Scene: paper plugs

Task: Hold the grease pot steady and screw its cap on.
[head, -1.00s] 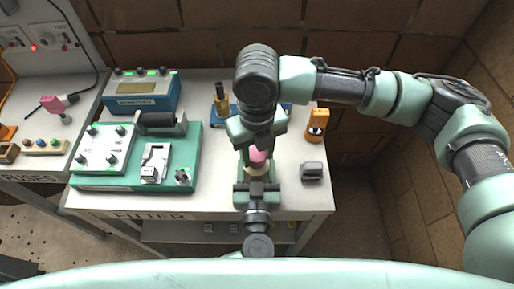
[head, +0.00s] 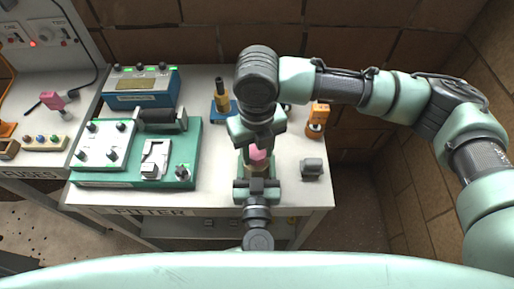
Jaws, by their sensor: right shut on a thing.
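The pink cap (head: 258,154) of the grease pot shows between my two grippers, right of the table's middle. My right gripper (head: 258,147) comes down from above and is shut on the cap. The pale tan grease pot (head: 257,169) is below the cap, mostly hidden by the grippers. My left gripper (head: 257,174) reaches in from the near edge, with its fingers around the sides of the pot. Whether they touch the pot is hidden. I cannot tell whether the cap sits on the pot's thread.
A green machine (head: 190,145) and a blue box (head: 140,101) stand on the left of the white table (head: 222,180). A blue stand (head: 222,112) is behind my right gripper. An orange device (head: 317,118) and a grey block (head: 312,167) stand to the right. A brick wall closes the back.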

